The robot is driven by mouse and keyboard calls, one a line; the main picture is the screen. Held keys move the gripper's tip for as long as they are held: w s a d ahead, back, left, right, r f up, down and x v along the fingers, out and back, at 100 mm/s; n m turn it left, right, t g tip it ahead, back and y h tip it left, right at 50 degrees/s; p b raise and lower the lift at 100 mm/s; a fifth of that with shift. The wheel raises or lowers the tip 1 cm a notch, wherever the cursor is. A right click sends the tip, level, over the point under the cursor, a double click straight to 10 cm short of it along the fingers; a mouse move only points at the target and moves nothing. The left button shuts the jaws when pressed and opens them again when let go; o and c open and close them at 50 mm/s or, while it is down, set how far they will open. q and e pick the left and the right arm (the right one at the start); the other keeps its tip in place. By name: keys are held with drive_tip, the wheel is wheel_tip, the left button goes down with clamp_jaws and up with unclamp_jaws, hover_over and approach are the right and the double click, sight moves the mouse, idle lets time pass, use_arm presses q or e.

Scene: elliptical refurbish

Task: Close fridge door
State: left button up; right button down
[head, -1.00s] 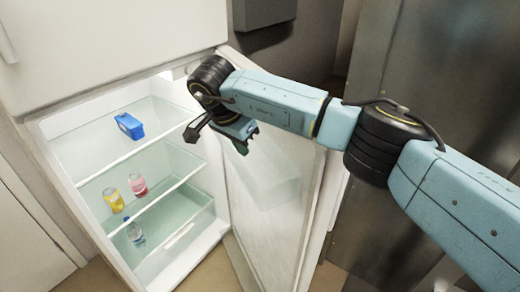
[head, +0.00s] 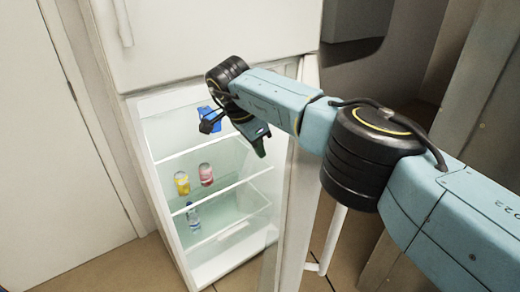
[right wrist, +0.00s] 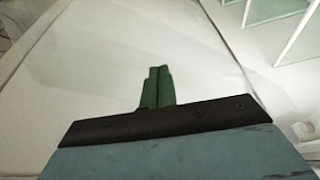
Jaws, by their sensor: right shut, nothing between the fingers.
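The white fridge (head: 150,107) stands in the head view with its lower compartment open. Its door (head: 296,215) is open and seen nearly edge-on at the right of the compartment, with a white handle (head: 333,240) on its outer side. My right gripper (head: 262,143) is shut and empty, in front of the compartment on the door's inner side. In the right wrist view its green fingers (right wrist: 157,80) are together before a pale surface, likely the door's inner face (right wrist: 95,60). I cannot tell whether they touch it. My left gripper is not in view.
Inside the fridge are a blue item (head: 208,115), a yellow can (head: 182,183), a pink can (head: 206,174) and a bottle (head: 192,214). A white upper door (head: 210,35) is shut above. Bare floor (head: 130,265) lies at the lower left.

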drive_tip(key=shift+a, duration=0.15)
drive_tip(key=shift+r, duration=0.1)
idle(0.3)
drive_tip(key=v, duration=0.7)
drive_tip(key=shift+a+r+p, duration=0.15)
drive_tip(key=shift+r+p, duration=0.15)
drive_tip(key=shift+p, duration=0.1)
drive_tip(key=shift+p+v, duration=2.65)
drive_tip(key=shift+v, duration=0.2)
